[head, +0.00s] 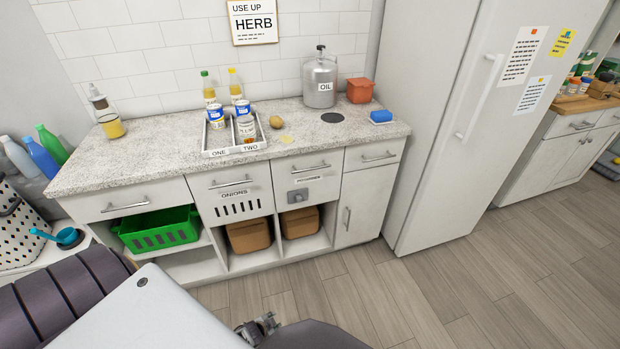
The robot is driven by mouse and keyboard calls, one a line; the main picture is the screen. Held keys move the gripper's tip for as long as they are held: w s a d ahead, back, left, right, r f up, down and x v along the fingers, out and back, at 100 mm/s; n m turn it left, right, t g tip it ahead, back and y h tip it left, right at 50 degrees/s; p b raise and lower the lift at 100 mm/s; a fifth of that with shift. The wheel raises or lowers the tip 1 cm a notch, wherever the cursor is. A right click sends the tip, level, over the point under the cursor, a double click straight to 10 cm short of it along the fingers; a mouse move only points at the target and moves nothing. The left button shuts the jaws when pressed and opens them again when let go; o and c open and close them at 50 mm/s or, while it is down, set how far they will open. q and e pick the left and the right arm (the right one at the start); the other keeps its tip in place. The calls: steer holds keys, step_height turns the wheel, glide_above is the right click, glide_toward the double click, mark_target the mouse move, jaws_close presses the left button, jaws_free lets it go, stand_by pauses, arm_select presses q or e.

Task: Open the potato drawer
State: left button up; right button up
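The drawer marked ONIONS (234,194) is shut, with slots in its front and a bar handle. Right of it is another shut drawer (325,189) with a bar handle, a small label I cannot read and a grey fitting low on its front. No label legibly says potato. A round brown item, perhaps a potato (276,122), lies on the counter. A small metal part at the bottom edge looks like my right gripper (260,328), apart from the drawers; its fingers are not clear. My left gripper is not in view.
A green basket (158,230) and brown bins (249,235) sit below. The fridge (440,130) stands right. Floor before the drawers is partly free.

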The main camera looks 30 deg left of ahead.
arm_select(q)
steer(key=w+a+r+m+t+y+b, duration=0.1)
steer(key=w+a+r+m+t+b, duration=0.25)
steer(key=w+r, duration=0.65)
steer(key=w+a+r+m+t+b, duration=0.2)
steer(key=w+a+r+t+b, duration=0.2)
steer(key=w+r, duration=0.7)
arm_select(e)
steer(key=w+a+r, duration=0.6)
steer(key=w+r, duration=0.2)
steer(key=w, duration=0.2)
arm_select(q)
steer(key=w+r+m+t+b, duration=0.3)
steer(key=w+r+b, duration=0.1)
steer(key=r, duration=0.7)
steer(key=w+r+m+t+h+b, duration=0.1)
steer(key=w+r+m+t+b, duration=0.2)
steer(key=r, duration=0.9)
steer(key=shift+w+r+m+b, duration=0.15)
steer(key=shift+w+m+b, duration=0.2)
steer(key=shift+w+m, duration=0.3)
arm_select(e)
step_height(320, 180, up, 14)
steer(key=w+a+t+y, duration=0.1)
steer(key=a, duration=0.1)
steer(key=shift+w+a+y, duration=0.2)
steer(key=shift+y, duration=0.1)
